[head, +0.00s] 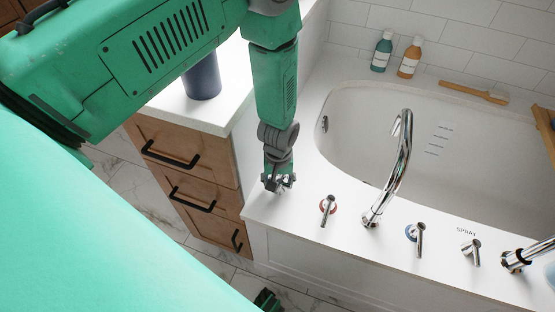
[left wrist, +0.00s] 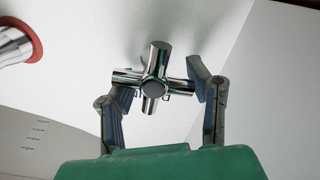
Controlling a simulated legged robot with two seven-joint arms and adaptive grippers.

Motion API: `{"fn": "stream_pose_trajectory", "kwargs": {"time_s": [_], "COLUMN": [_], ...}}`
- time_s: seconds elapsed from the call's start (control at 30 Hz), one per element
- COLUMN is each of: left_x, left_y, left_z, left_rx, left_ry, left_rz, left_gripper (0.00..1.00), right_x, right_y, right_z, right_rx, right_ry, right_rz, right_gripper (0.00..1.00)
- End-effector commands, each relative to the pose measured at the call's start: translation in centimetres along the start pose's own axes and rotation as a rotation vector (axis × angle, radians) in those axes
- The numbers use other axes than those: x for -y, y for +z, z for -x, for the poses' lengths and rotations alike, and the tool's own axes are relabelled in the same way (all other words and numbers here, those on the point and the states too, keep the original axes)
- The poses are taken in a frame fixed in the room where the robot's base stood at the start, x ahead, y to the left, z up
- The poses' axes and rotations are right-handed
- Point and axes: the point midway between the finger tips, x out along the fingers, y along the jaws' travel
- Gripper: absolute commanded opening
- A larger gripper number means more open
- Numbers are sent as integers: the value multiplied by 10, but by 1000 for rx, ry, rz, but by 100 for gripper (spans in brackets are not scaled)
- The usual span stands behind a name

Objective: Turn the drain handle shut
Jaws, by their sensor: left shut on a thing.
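The drain handle (left wrist: 154,86) is a chrome cross-shaped knob on the white tub deck, seen close up in the left wrist view. My left gripper (left wrist: 163,91) is shut on it, with one finger at its left arm and the other at its right arm. In the head view my left gripper (head: 278,182) reaches down to the near left corner of the tub deck. There it mostly hides the handle.
A red-ringed tap lever (head: 327,207) stands just right of my left gripper, then the tall chrome spout (head: 403,160). A blue-ringed lever (head: 418,235) and spray lever (head: 471,250) are farther right. The tub (head: 365,125) lies behind; a wooden cabinet (head: 190,165) stands left.

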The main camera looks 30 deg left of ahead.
Motion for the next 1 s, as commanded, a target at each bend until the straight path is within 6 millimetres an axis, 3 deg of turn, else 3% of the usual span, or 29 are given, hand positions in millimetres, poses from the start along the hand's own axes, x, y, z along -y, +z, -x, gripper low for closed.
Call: {"fn": "stream_pose_trajectory", "kwargs": {"time_s": [0.03, 0.2, 0.23, 0.3, 0.67, 0.77, 1.0], "left_x": [-5, -5, -5, -4, 0, -1, -4], "left_y": [8, 10, 10, 10, 4, 3, 5], "left_z": [0, -1, -1, -1, 0, 10, 61], "left_rx": [13, 16, 16, 17, 15, 14, 10], "left_ry": [3, 0, 0, -2, 3, 5, 2], "left_rz": [-15, -14, -14, -13, -4, -4, -6], "left_gripper": [16, 16, 56, 75, 75, 75, 75], "right_x": [0, 0, 0, 0, 0, 1, 0], "right_y": [0, 0, 0, 0, 2, 2, 2], "right_z": [0, 0, 0, 0, 1, 1, 1], "right_rx": [0, 0, 0, 0, -2, -3, -3], "right_ry": [0, 0, 0, 0, 0, 2, 0], "right_rz": [0, 0, 0, 0, 0, 0, 0], "right_gripper": [40, 40, 40, 40, 40, 40, 40]}}
